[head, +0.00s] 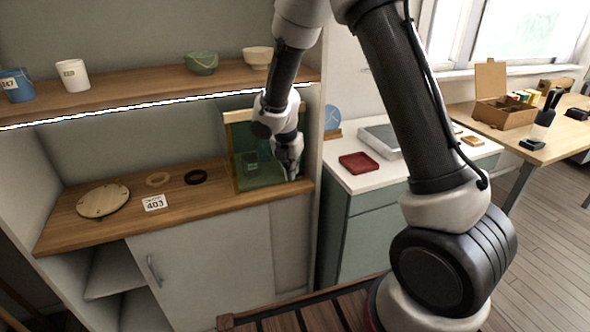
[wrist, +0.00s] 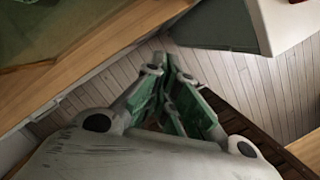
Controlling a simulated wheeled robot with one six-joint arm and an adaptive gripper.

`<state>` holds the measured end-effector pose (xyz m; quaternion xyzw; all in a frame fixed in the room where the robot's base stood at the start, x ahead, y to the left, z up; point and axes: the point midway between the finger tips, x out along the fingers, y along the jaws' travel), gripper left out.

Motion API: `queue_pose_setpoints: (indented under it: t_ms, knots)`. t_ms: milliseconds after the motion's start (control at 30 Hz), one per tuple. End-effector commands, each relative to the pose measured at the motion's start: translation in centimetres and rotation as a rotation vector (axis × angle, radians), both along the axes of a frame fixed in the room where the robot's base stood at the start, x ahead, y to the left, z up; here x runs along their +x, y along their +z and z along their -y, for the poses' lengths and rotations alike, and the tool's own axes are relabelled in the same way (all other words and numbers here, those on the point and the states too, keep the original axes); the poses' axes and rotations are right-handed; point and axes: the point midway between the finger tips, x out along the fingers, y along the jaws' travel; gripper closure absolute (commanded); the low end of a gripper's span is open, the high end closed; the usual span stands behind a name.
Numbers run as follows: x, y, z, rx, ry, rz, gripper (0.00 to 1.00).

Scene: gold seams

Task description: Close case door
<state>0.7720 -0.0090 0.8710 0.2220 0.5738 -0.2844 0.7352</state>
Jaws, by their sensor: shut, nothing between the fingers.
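A wood-framed, green-tinted glass panel (head: 258,168) stands at the right end of the case's wooden shelf (head: 110,225). It also shows in the upper left of the wrist view (wrist: 45,28). A white lower door (head: 205,262) with a grey handle (head: 154,270) covers part of the cupboard below; the space to its left is open. My gripper (head: 290,175) is shut and empty. It points down in front of the glass panel's right part, near the shelf's front edge; whether it touches is unclear. In the wrist view its fingers (wrist: 163,65) meet over the floor.
A round wooden lid (head: 103,200), two rings and a 403 card (head: 153,203) lie on the shelf. Cups and bowls stand on the upper shelf (head: 150,88). A counter with a red tray (head: 358,163) is to the right. A slatted wooden surface lies below.

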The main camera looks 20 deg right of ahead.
Motion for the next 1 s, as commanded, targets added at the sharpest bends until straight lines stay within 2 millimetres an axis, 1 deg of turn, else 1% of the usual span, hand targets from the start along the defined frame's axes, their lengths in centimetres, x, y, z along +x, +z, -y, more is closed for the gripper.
queue_pose_setpoints:
  t_ms: [67,100,267,500,600,767,867,900,967,1000]
  knots:
    - [-0.2,0.0,-0.6,0.0,0.001,0.0,1.0]
    - [-0.2,0.8,-0.6,0.001,-0.001,0.004,1.0]
    - [-0.7,3.2,-0.9,0.002,0.0,0.004,1.0]
    - [-1.6,7.3,-1.4,0.002,-0.001,0.004,1.0]
    - [-1.9,8.6,-1.5,0.001,0.0,0.002,1.0]
    - [-2.2,9.6,-1.6,0.004,-0.023,0.004,1.0]
    - [-2.5,9.7,-1.5,0.018,-0.135,0.014,1.0]
    - [-2.8,9.6,-1.4,0.026,-0.211,0.017,1.0]
    - [-3.8,9.2,-1.0,0.036,-0.352,0.011,1.0]
    - [-4.7,8.8,-0.6,0.039,-0.457,0.004,1.0]
